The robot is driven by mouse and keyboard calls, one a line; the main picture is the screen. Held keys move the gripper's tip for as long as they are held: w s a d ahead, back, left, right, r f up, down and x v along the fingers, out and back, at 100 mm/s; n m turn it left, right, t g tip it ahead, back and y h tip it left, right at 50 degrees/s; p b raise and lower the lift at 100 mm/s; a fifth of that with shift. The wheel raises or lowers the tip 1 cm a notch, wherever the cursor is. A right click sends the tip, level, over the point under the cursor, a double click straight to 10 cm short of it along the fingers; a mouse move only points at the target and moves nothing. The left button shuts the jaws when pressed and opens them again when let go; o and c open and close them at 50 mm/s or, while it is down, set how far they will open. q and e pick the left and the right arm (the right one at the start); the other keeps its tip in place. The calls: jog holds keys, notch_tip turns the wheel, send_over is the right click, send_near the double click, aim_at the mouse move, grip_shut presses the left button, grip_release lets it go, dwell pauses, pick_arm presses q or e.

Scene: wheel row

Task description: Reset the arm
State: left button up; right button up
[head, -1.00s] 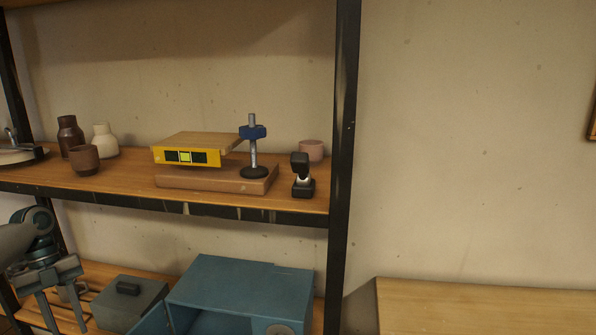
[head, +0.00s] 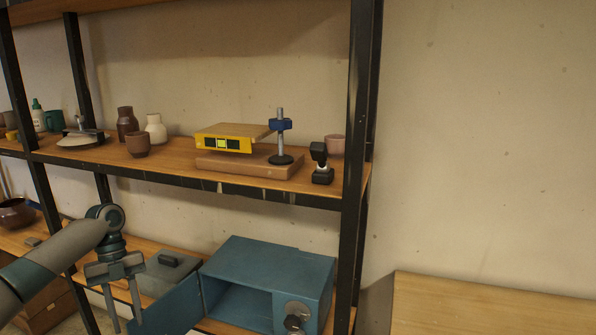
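My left gripper (head: 123,305) comes in from the lower left in the head view. Its two fingers point down and stand apart, with nothing visible between them. It is in front of the lower shelf, left of a blue safe (head: 262,262). The safe's door (head: 172,308) hangs open on its left side, close to the gripper's fingers; I cannot tell whether they touch. My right gripper is not in the head view.
A grey lidded box (head: 168,272) is behind the gripper. The upper shelf (head: 330,190) holds a yellow level (head: 223,144), a stand with a blue clamp (head: 280,125), a black device (head: 321,165), and brown and white vases. A wooden surface (head: 490,305) is clear at right.

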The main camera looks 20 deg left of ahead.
pick_arm(q)
jog(key=s+d+f+n+t+y, duration=0.1)
jog(key=s+d+f+n, duration=0.2)
jog(key=d+f, duration=0.85)
jog(key=s+d+f+n+y, duration=0.1)
jog(key=s+d+f+n, duration=0.25)
jog(key=d+f, duration=0.8)
jog(key=s+d+f+n+t, duration=0.2)
jog(key=s+d+n+t, duration=0.2)
jog(key=s+d+n, duration=0.75)
jog(key=s+d+r+n+t+y, duration=0.1)
jog(key=s+d+r+n, duration=0.2)
jog(key=r+n, duration=0.1)
jog(key=s+f+x, duration=0.1)
jog(key=s+x, duration=0.1)
jog(key=x, duration=1)
jog(key=s+d+x, duration=0.1)
jog(key=s+x, duration=0.1)
jog(key=x, duration=1.1)
jog(key=s+f, duration=0.4)
jog(key=f, duration=0.4)
jog(key=s+f+t, duration=0.1)
jog(key=s+f, duration=0.4)
jog(key=f, duration=0.4)
jog(key=shift+s+a+h, duration=0.2)
jog(key=shift+s+h, duration=0.15)
jog(key=shift+h, duration=0.05)
